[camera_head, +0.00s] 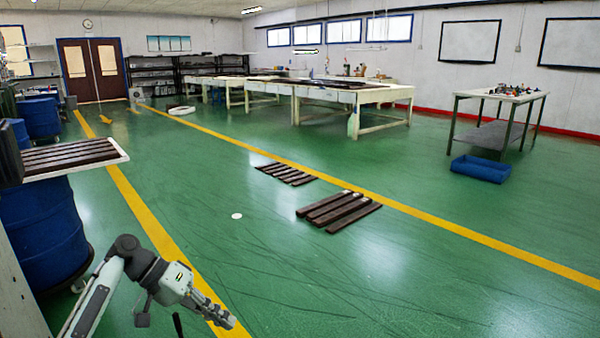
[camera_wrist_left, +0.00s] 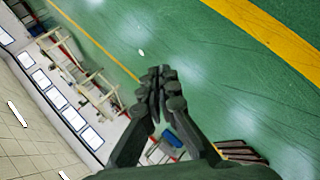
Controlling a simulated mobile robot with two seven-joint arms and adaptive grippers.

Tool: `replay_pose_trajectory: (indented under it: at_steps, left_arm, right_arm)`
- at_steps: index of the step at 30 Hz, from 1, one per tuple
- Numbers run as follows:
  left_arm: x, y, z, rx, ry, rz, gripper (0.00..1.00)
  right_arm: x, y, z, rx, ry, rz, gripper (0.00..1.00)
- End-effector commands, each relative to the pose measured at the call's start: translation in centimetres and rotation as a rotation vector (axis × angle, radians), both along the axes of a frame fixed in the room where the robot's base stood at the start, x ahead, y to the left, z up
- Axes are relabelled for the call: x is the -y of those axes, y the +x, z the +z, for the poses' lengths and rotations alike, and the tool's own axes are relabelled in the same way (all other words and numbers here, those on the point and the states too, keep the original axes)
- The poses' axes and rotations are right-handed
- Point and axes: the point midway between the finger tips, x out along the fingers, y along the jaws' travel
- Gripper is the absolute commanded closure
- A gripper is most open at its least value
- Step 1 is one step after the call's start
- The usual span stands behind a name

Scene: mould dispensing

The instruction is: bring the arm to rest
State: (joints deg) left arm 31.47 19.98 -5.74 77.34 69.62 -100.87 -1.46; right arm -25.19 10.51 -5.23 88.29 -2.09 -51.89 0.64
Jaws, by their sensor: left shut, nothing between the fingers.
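My left arm comes in from the lower left of the head view. Its left gripper (camera_head: 225,318) hangs over the green floor near the bottom edge, beside the yellow line. In the left wrist view the left gripper (camera_wrist_left: 158,95) has its fingers together and empty, with the tilted room behind it. It touches nothing that I can see. My right gripper does not show in either view.
Dark slats (camera_head: 340,209) lie on the floor ahead, with a second set (camera_head: 286,174) behind. A blue drum (camera_head: 42,232) and a tray of slats (camera_head: 118,158) are at left. A side table (camera_head: 500,95) and blue bin (camera_head: 481,169) are at right.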

Motion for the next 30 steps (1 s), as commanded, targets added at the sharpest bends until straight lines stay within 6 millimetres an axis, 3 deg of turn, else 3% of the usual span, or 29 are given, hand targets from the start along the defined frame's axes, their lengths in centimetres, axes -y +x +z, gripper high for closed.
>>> replay_pose_trajectory:
  at_steps: [4, 8, 12, 19, 20, 21, 26, 30]
  left_arm:
    - [-4.7, 5.9, -3.0, 0.151, 0.23, 0.216, 1.0]
    - [-11.0, 11.1, -3.7, 0.339, 0.466, 0.389, 1.0]
    - [-17.1, 15.1, -2.0, 0.549, 0.694, 0.507, 1.0]
    - [-24.1, 18.9, 3.8, 0.882, 1.005, 0.581, 1.0]
    - [-24.5, 19.0, 4.2, 0.913, 1.035, 0.578, 1.0]
    - [-23.8, 17.9, 1.5, 0.873, 1.024, 0.557, 1.0]
    - [-22.3, 14.5, -4.7, 0.799, 1.016, 0.508, 1.0]
    - [-20.9, 10.3, -10.9, 0.719, 1.009, 0.455, 1.0]
  right_arm:
    - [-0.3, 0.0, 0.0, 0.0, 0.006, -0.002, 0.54]
    - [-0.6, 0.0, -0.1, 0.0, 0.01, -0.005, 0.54]
    - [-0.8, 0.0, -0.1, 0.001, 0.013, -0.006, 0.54]
    - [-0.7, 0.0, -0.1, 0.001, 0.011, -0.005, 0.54]
    - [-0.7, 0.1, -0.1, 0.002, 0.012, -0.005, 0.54]
    - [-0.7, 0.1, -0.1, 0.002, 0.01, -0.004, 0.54]
    - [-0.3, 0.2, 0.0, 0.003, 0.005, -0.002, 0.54]
    - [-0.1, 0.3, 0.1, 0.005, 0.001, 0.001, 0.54]
